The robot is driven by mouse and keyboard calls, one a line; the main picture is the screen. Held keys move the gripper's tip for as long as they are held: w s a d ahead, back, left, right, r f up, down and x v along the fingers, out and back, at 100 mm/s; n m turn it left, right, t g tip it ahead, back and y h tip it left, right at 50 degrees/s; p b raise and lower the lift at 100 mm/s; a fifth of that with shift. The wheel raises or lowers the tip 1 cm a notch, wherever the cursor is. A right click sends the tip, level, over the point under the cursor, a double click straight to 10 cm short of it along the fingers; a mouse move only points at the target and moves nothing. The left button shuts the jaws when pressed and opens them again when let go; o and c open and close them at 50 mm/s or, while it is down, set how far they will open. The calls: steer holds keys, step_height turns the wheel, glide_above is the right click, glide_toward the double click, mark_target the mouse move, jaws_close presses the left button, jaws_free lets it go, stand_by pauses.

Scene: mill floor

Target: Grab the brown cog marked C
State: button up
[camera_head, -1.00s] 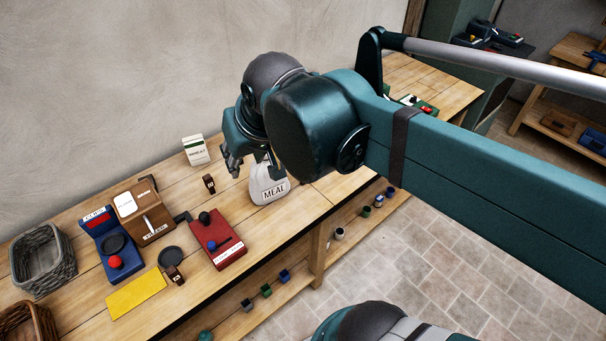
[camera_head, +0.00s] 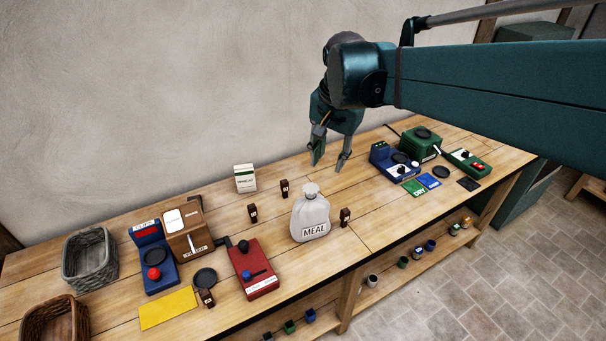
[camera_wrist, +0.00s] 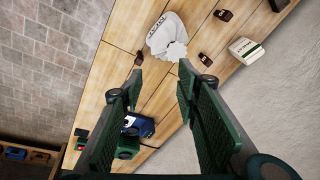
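Several small brown blocks with pale marks stand on the bench: one behind the meal bag (camera_head: 284,188), one left of it (camera_head: 252,213), one right of it (camera_head: 345,217) and one by the yellow mat (camera_head: 206,298). Their marks are too small to read surely, so I cannot tell which is C. Three brown blocks also show in the wrist view (camera_wrist: 223,15), (camera_wrist: 205,58), (camera_wrist: 139,59). My gripper (camera_head: 329,164) is open and empty, pointing down above the back of the bench, behind and right of the meal bag. Its spread fingers fill the wrist view (camera_wrist: 160,72).
The white meal bag (camera_head: 311,218) stands mid-bench, with a white carton (camera_head: 245,179) behind. Red (camera_head: 252,270), brown (camera_head: 188,232) and blue (camera_head: 153,262) devices and baskets (camera_head: 90,258) crowd the left. Blue (camera_head: 394,160) and green (camera_head: 421,144) devices stand right. Bench between is mostly clear.

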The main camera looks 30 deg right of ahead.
steer(key=w+d+f+m+g+p, duration=0.1)
steer(key=w+d+f+m+g, duration=0.15)
steer(key=d+m, duration=0.7)
steer(key=n, duration=0.3)
glide_above(348, 214)
steer(key=w+d, duration=0.1)
steer(key=shift+y, duration=0.4)
step_height(348, 214, down, 21)
steer(key=shift+w+d, duration=0.1)
steer(key=shift+f, duration=0.4)
steer(key=shift+f, duration=0.1)
steer(key=shift+f, duration=1.15)
steer(key=shift+f, duration=0.1)
steer(key=shift+f, duration=2.5)
steer(key=c, duration=0.9)
